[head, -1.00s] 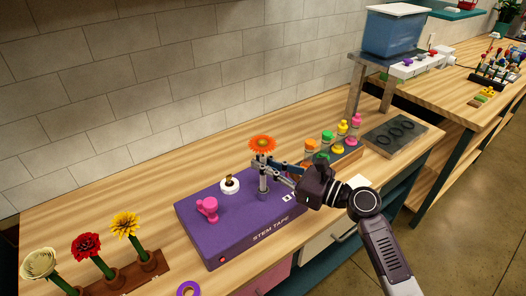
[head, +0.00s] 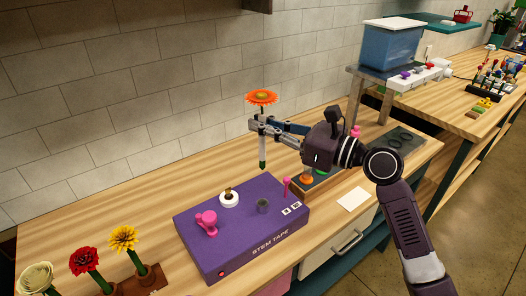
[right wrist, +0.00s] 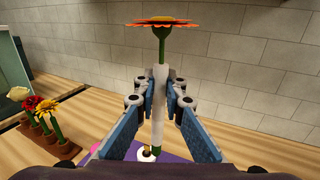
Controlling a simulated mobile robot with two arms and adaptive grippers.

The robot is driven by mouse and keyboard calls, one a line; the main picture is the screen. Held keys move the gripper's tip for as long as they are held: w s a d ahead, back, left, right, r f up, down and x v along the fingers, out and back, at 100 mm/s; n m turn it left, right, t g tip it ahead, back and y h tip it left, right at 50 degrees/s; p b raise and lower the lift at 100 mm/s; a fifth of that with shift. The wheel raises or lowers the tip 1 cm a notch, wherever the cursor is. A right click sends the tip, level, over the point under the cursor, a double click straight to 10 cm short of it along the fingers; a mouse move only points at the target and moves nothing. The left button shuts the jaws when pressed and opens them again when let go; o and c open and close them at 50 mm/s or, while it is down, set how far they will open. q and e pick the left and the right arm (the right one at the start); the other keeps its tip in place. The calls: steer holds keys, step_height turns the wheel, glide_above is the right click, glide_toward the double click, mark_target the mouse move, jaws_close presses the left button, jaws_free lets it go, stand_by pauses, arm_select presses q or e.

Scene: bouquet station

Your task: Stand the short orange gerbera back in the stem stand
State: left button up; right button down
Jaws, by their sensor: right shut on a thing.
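The orange gerbera (head: 262,98) is upright in my right gripper (head: 262,127), which is shut on its stem. The flower is raised above the purple stem tape box (head: 240,240). In the right wrist view the gerbera (right wrist: 163,22) has a white sleeve on its stem between the fingers (right wrist: 157,92). The brown stem stand (head: 142,278) is at the lower left of the head view. It holds a cream, a red (head: 84,261) and a yellow flower (head: 123,238). It also shows at the left of the right wrist view. My left gripper is not in view.
A rack with coloured pieces is partly hidden behind my right gripper. Bare bench lies behind the box and between it and the stand.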

mark_target(263, 91)
step_height(263, 91, up, 4)
steer(key=shift+r, duration=0.35)
step_height(263, 91, up, 7)
steer(key=p, duration=0.9)
steer(key=shift+f+p, duration=0.15)
steer(key=shift+p, duration=0.15)
steer(key=shift+f, duration=0.1)
